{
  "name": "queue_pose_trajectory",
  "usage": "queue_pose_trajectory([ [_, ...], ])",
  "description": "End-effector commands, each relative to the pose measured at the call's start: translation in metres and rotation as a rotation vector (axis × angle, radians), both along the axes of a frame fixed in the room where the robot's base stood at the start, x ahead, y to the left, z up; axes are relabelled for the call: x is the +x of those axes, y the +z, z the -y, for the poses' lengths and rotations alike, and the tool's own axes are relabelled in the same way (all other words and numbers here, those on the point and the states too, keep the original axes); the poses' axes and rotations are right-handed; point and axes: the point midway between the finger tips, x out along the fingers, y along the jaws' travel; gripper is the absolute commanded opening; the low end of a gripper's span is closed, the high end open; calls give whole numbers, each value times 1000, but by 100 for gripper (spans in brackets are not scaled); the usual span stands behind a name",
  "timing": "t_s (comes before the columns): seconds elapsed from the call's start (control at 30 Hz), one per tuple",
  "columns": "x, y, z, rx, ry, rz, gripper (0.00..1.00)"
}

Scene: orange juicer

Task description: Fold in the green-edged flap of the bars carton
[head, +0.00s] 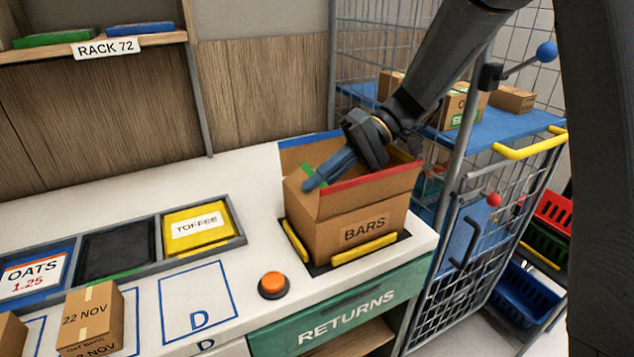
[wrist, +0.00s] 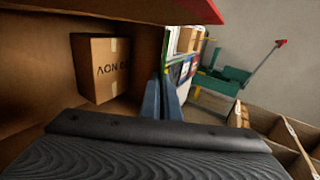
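The open bars carton (head: 335,235) stands on the counter at the right. The green edge of its left flap (head: 307,172) shows only in a small piece beside my fingers; the rest is hidden. The blue-edged back flap (head: 300,147) and the red-edged front flap (head: 370,184) stand up. My gripper (head: 310,184) reaches down-left across the opening, with its fingertips at the left flap. I cannot tell if they touch it. The fingers look closed together in the wrist view (wrist: 162,100), with nothing between them.
A small box (wrist: 100,70) lies inside the carton. Yellow corner guides (head: 364,250) hold the carton's base. An orange button (head: 273,284) sits in front of it, and a wire cage cart (head: 470,260) stands close on the right.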

Motion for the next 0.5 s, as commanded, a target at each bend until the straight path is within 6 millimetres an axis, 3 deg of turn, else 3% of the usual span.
queue_pose_trajectory([
  [0.4,0,0,0,5,0,-5,0],
  [0.5,0,0,0,5,0,-5,16],
])
